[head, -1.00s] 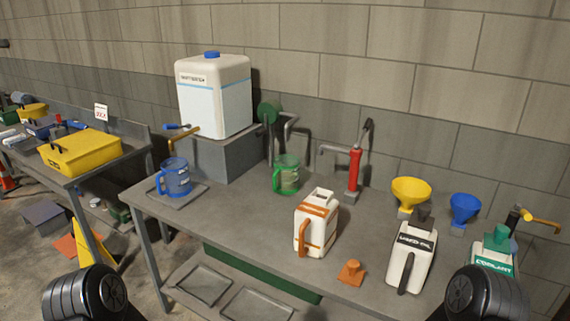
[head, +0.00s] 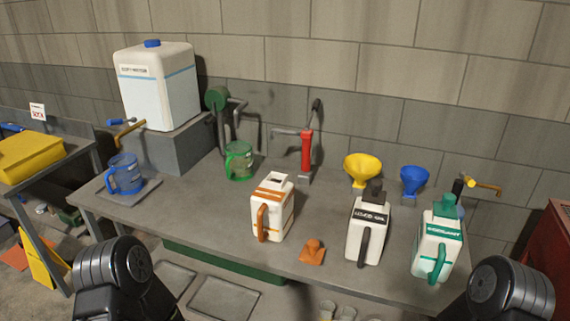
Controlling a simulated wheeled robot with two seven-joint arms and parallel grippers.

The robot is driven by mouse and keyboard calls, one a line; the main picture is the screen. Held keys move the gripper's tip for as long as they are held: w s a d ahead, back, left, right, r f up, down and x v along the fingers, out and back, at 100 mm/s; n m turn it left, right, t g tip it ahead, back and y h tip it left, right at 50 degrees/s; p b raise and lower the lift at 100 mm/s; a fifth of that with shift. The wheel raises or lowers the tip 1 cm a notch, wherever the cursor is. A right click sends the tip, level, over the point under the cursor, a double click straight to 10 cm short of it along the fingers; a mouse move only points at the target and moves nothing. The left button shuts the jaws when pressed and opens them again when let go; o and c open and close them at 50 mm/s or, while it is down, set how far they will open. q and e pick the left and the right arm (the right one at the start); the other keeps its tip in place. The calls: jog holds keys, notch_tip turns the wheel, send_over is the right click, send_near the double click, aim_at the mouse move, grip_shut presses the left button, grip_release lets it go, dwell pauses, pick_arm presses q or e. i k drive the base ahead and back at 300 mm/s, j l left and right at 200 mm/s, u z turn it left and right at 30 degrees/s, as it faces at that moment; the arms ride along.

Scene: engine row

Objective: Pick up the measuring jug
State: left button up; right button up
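Two see-through jugs with handles stand on the grey workbench (head: 200,205). The blue jug (head: 124,177) is upright on a flat grey tray (head: 143,192) at the bench's left end, its handle to the left. The green jug (head: 239,162) stands upright near the green-bodied pump or tap (head: 217,99) at the back, a little farther right. I cannot tell which of them is the task's measuring jug. Only black rounded parts of my arms show at the bottom left and right. Neither gripper is in view.
A white tank (head: 158,95) stands on a grey block, its tap near the blue jug. Farther right are a red pump (head: 306,152), an orange-trimmed container (head: 272,207), an orange piece (head: 312,251), two funnels and two more containers. Bench space before the jugs is clear.

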aim_at(240, 162)
jog(key=i+j+z, duration=0.15)
jog(key=j+z, duration=0.25)
jog(key=i+j+z, duration=0.1)
jog(key=j+z, duration=1)
jog(key=j, duration=1.75)
